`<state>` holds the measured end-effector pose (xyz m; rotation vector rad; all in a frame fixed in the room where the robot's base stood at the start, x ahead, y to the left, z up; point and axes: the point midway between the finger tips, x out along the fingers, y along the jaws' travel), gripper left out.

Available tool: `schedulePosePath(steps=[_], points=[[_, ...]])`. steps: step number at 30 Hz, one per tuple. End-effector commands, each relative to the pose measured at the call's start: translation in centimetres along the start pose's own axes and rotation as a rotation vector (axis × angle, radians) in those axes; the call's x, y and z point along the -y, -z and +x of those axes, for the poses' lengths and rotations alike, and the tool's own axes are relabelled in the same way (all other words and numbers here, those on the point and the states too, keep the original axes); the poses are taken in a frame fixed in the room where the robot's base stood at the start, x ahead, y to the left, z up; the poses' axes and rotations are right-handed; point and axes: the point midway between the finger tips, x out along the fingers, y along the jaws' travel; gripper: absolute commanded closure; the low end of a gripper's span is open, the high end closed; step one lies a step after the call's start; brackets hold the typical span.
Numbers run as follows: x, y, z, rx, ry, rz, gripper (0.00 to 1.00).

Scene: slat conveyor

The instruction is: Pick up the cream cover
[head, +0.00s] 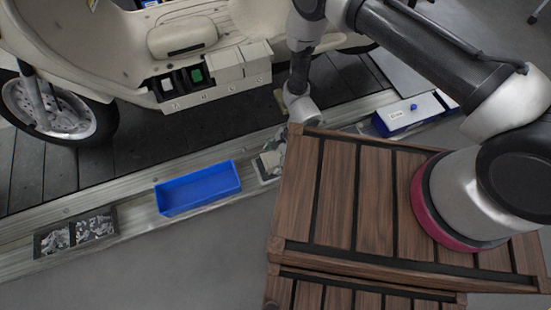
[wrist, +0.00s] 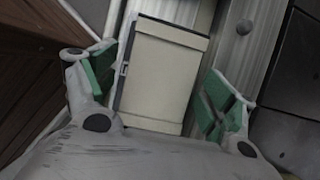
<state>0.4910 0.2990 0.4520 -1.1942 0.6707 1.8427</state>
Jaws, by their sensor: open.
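The cream cover (wrist: 162,72) lies between the open fingers of my gripper (wrist: 158,88) in the wrist view. Green pads line both fingers, with a gap on each side of the cover, wider on the right. In the head view a small part of a cream cover (head: 271,160) shows at the rail, beside the wooden platform's edge. My gripper (head: 276,150) is there too, mostly hidden behind the wooden platform and my arm.
A wooden slatted platform (head: 335,215) stands close beside my gripper. An empty blue tray (head: 198,189) and a dark bin (head: 76,232) with silvery parts sit along the rail to the left. A cream scooter (head: 180,40) stands behind, with other cream covers (head: 227,66) on its side.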

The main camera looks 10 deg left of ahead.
Motion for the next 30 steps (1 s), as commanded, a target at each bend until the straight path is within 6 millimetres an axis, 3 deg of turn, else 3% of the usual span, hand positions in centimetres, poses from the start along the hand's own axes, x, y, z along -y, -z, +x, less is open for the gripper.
schedulePosePath(steps=[8,17,30], points=[[0.0,0.0,0.6,0.0,0.0,-0.001,0.16],[0.0,0.0,0.5,0.001,0.0,-0.001,0.66],[0.1,-0.5,-0.4,0.001,0.001,-0.002,0.66]])
